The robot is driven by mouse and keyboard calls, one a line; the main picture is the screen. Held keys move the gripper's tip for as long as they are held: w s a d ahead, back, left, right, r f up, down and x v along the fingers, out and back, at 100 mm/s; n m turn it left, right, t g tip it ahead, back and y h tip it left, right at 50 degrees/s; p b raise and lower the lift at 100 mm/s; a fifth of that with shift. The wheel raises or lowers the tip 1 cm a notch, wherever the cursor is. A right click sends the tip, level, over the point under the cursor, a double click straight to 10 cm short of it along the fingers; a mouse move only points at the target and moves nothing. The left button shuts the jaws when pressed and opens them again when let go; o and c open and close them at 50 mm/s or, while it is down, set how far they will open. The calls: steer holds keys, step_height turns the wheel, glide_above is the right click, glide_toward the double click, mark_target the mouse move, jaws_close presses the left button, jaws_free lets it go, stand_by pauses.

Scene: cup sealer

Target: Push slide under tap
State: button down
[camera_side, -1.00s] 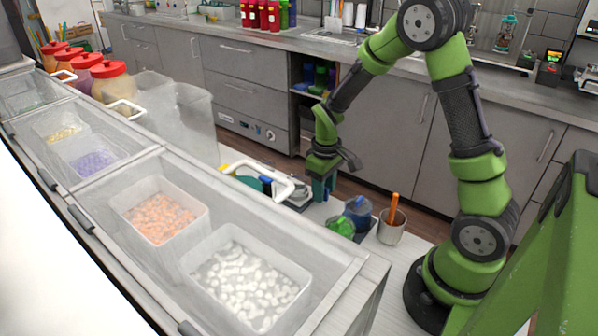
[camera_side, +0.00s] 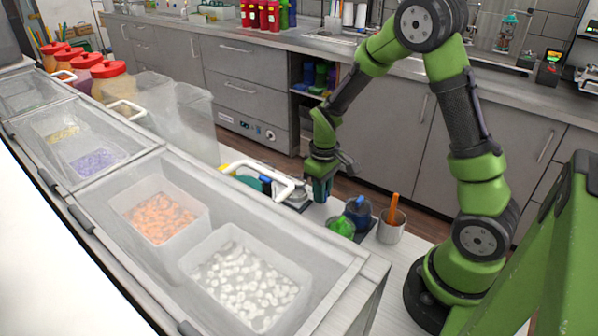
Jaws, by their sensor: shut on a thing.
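My gripper (camera_side: 321,192) points down over the white worktop, right of a low grey metallic part (camera_side: 297,199). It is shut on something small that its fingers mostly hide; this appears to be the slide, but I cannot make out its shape. Teal and dark parts (camera_side: 258,184) lie to the left, partly covered by a white handle of the display case. I cannot pick out a tap in this view.
A blue item (camera_side: 357,212) and a green item (camera_side: 342,226) sit in a dark tray right of my gripper. A grey cup (camera_side: 391,228) with an orange stick stands beside it. The glass-topped topping case (camera_side: 345,262) fills the left foreground.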

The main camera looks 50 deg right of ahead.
steer(key=a, duration=0.4)
steer(key=c, duration=1.1)
jaws_free()
steer(key=shift+c, duration=0.2)
steer(key=shift+r, duration=0.15)
step_height(320, 180, up, 17)
